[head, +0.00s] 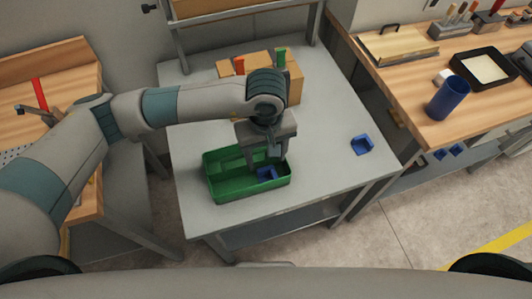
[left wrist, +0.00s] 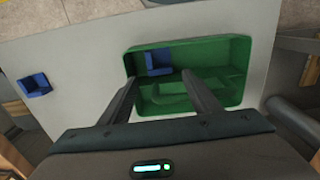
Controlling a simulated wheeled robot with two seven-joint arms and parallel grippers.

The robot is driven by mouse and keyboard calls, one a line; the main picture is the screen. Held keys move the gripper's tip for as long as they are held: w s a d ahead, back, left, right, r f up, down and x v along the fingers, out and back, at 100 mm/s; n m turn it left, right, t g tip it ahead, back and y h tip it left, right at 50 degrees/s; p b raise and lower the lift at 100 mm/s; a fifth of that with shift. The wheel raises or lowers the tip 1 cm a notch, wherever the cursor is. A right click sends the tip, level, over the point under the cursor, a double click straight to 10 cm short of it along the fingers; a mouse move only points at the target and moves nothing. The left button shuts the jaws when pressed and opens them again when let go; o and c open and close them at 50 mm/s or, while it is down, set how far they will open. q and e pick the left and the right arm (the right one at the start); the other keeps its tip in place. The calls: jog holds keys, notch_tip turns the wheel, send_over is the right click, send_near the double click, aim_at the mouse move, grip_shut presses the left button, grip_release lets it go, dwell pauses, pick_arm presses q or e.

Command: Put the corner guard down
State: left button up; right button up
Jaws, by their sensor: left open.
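A blue corner guard (head: 266,173) lies inside the green tray (head: 222,194), near one corner. In the left wrist view the same guard (left wrist: 158,62) rests against the tray's far wall, and the tray (left wrist: 240,70) surrounds it. My left gripper (head: 268,158) is over the tray, fingers pointing down. In the left wrist view its fingers (left wrist: 158,82) are spread apart with nothing between them, and the guard shows beyond them. A second blue corner guard (head: 362,145) lies on the grey table to the right of the tray. My right gripper is not in view.
The grey table (head: 325,180) is clear around the second guard. A cardboard box (head: 295,75) with red and green items stands at its back. A wooden bench (head: 420,60) on the right holds a blue cup (head: 447,98) and a black tray (head: 485,68).

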aim_at(266, 170)
pick_arm(q)
notch_tip(266, 170, up, 12)
jog(key=b, duration=0.5)
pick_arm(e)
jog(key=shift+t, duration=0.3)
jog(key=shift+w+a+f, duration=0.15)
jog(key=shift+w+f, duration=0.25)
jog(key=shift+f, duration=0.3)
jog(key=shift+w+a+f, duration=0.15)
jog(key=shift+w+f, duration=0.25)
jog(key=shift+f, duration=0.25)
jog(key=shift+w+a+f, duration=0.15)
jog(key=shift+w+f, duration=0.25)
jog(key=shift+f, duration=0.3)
